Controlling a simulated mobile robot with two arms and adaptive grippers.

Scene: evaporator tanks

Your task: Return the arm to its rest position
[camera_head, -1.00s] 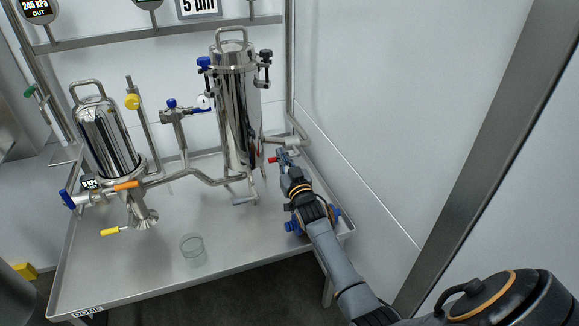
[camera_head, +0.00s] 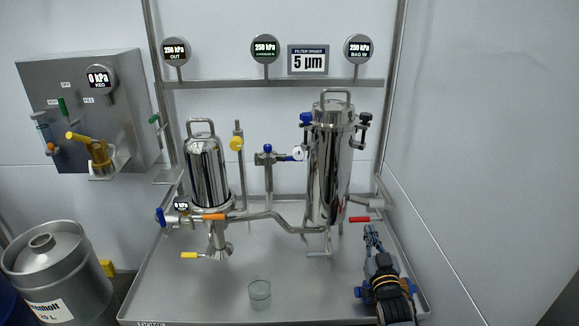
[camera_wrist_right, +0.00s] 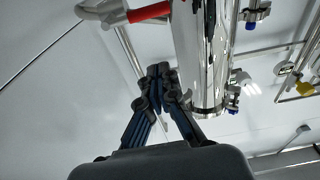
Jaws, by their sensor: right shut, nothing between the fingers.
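My right gripper (camera_head: 371,233) is at the right end of the steel table in the head view, below the red-handled valve (camera_head: 362,219) and right of the tall steel filter housing (camera_head: 330,170). Its fingers are together with nothing between them. In the right wrist view the closed fingertips (camera_wrist_right: 160,72) point up, with the red handle (camera_wrist_right: 150,12) above them and the housing (camera_wrist_right: 203,60) to their right. The fingertips look apart from the handle, though the depth is hard to judge. My left gripper is not in view.
A clear glass beaker (camera_head: 259,293) stands at the front of the table (camera_head: 190,285). A smaller steel vessel (camera_head: 208,175) with orange and yellow handles is on the left. A keg (camera_head: 62,275) stands left of the table. The wall is close on the right.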

